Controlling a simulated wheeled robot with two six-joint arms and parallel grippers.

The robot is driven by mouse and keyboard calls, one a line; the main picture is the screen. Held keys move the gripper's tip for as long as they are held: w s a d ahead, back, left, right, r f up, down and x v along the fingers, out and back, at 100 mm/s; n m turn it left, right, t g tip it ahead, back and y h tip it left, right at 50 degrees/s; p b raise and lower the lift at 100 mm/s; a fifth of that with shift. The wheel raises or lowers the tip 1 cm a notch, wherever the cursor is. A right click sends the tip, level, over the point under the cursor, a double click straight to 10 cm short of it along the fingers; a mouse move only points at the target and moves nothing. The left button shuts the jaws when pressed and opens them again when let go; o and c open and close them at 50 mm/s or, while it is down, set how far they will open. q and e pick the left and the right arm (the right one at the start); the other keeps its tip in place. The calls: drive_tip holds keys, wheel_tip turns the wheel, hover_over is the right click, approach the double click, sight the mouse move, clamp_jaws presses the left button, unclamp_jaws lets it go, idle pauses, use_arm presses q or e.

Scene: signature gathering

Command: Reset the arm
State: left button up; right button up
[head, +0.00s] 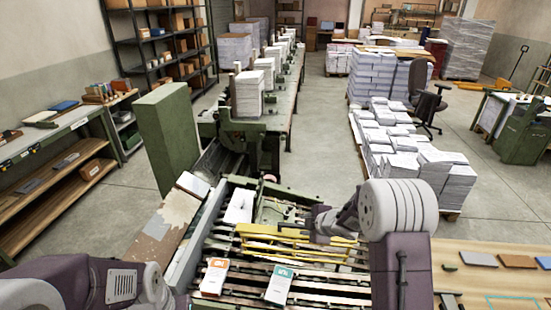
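My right arm comes in from the lower right, and its gripper (318,222) hangs over the yellow bars of the machine. The gripper is small and dark here, and I cannot tell whether its fingers are apart or hold anything. My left arm (120,284) lies low at the bottom left edge; its wrist shows, but no fingertips are visible. A booklet with an orange top (214,277) and one with a teal top (279,285) lie on the machine's rails (325,284), below and left of the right gripper.
A green cabinet (168,137) stands at the left of the machine. A wooden table (487,285) with several flat coloured pieces is at the lower right. Paper stacks (405,150) stand behind my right arm. Open floor (317,150) lies between them and the long conveyor.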

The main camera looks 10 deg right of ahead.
drive_tip(key=s+f+m+g+h+b, duration=0.1)
drive_tip(key=s+f+m+g+b, duration=0.2)
drive_tip(key=s+m, duration=0.5)
drive_tip(key=s+a+f+m+g+h+b, duration=0.1)
drive_tip(key=s+f+m+g+b, duration=0.3)
drive_tip(key=s, duration=1.5)
drive_tip(key=m, duration=0.4)
drive_tip(key=shift+s+a+m+h, duration=0.2)
drive_tip(key=shift+a+m+h, duration=0.1)
drive_tip(key=shift+m, duration=0.1)
